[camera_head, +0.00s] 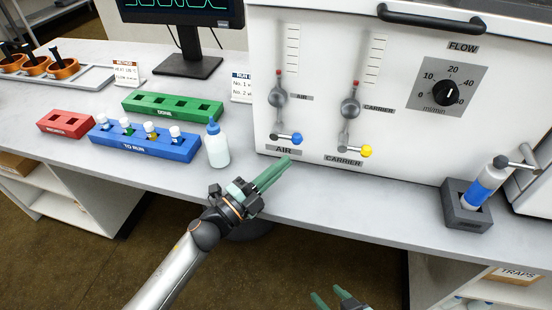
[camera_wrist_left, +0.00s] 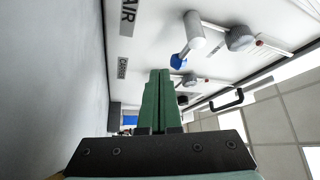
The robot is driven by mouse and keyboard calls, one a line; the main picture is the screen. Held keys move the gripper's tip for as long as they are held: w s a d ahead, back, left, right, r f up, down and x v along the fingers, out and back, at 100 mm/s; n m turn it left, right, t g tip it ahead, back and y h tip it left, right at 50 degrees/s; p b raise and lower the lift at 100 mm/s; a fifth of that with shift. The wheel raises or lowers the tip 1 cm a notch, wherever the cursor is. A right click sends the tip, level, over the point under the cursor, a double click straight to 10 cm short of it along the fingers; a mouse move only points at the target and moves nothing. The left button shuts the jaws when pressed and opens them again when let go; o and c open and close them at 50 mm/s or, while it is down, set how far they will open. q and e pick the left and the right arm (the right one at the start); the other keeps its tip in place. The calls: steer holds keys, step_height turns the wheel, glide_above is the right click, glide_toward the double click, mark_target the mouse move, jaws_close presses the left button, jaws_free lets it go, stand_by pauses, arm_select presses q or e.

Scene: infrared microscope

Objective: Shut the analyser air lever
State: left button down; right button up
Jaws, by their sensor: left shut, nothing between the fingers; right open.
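The analyser is a white cabinet (camera_head: 408,130) at the back of the bench. Its air lever (camera_head: 287,139) is a short grey bar with a blue knob, above the AIR label (camera_head: 284,150); in the head view it points right. The blue knob also shows in the left wrist view (camera_wrist_left: 178,62). My left gripper (camera_head: 288,160) is shut and empty, its green fingers just below and in front of the air lever, apart from it as far as I can tell. My right gripper (camera_head: 332,297) is open and empty at the bottom edge, below the bench front.
The carrier lever with a yellow knob (camera_head: 366,151) is right of the air lever. A dropper bottle (camera_head: 217,146) stands left of my left gripper. A blue rack (camera_head: 145,141) with vials, a green rack (camera_head: 172,106) and a grey holder (camera_head: 466,210) stand on the bench.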

arm_select(q)
steer(key=v, duration=1)
steer(key=shift+a, duration=0.3)
steer(key=shift+s+r, duration=0.1)
